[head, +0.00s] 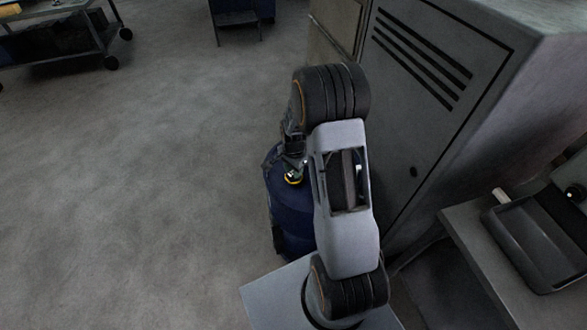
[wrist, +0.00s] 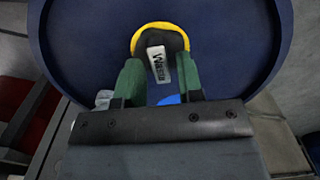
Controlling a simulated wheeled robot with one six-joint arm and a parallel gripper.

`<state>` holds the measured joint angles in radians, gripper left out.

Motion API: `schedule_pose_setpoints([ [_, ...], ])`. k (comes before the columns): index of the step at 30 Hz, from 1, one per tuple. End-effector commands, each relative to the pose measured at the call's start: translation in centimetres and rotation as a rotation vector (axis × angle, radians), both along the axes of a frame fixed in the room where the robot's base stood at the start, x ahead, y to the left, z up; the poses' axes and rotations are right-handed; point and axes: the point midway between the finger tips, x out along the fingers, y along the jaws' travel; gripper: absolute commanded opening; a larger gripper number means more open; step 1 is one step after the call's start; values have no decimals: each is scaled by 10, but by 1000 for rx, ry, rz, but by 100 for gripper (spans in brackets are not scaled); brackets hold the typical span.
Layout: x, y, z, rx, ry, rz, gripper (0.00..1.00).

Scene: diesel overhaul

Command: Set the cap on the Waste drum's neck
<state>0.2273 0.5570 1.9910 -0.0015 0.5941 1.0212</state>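The dark blue drum (head: 290,215) stands on the floor beside the grey cabinet, partly hidden by my arm. Its round top (wrist: 80,50) fills much of the wrist view. A yellow ring (wrist: 161,27) around a dark round piece (wrist: 150,41) shows on the top; the ring also shows in the head view (head: 293,179). A white label (wrist: 157,63) reading "Waste" lies over the dark piece. My gripper (wrist: 159,68) has its green fingers apart on either side of the label. A small bright blue patch (wrist: 169,99) shows between them. Whether the fingers grip a cap is unclear.
The grey cabinet (head: 410,110) stands right behind the arm. A dark tray (head: 535,240) rests on a bench at the right. A wheeled cart (head: 60,40) is far left. The floor left of the drum is clear.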

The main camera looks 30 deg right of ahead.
Motion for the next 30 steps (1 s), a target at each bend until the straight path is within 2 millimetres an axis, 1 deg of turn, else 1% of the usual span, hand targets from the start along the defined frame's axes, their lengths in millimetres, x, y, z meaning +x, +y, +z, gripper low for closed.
schedule_pose_setpoints([
  [1, 0, 0, 0, 0, 0, 0, 39],
  [3, 0, 0, 0, 0, 0, 0, 46],
  [4, 0, 0, 0, 0, 0, 0, 47],
  [11, 0, 0, 1, 0, 0, 0, 47],
  [14, 0, 0, 8, -1, -1, 0, 47],
  [17, 1, 0, 23, -1, -3, 0, 47],
  [24, 1, 0, 73, -1, -4, 0, 47],
  [30, 1, 0, 108, -1, -3, 0, 47],
])
